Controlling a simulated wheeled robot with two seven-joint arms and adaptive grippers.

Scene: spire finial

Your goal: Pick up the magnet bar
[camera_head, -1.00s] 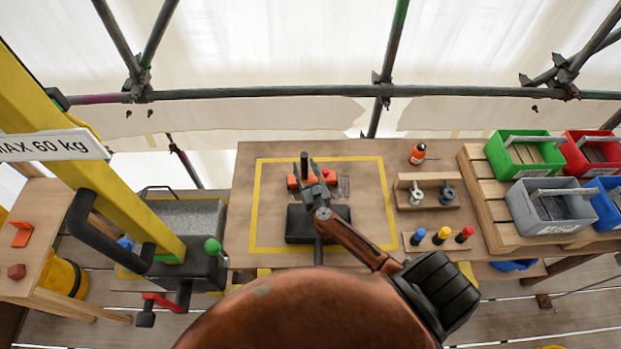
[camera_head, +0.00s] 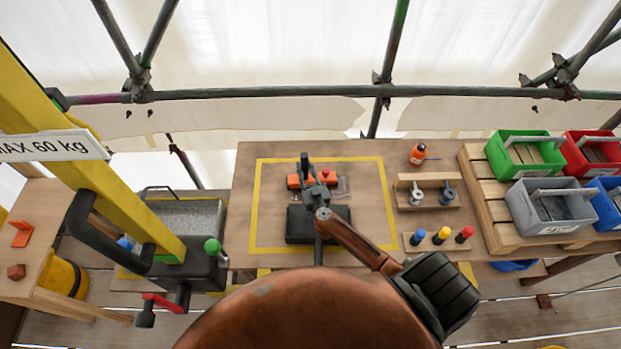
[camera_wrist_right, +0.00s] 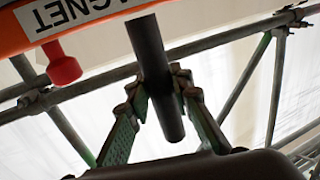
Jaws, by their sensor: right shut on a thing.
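The magnet bar (camera_head: 294,181) is an orange block with a red knob and a dark upright handle. It sits on the wooden bench inside the yellow outline, just behind a dark block (camera_head: 297,226). In the right wrist view its orange body (camera_wrist_right: 12,38) shows at the upper left with a MAGNET label. My right gripper (camera_head: 305,164) is over it, shut on the dark handle. The wrist view shows the two fingers (camera_wrist_right: 168,88) on either side of the handle. Whether the bar's underside touches the bench is hidden. My left gripper is not in view.
An orange bottle (camera_head: 417,154), a wooden stand (camera_head: 408,187) with metal parts and a rack of coloured pegs (camera_head: 441,236) stand to the right. Coloured bins (camera_head: 522,156) are further right. A yellow hoist column (camera_head: 105,165) rises at left. Scaffold tubes cross behind the bench.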

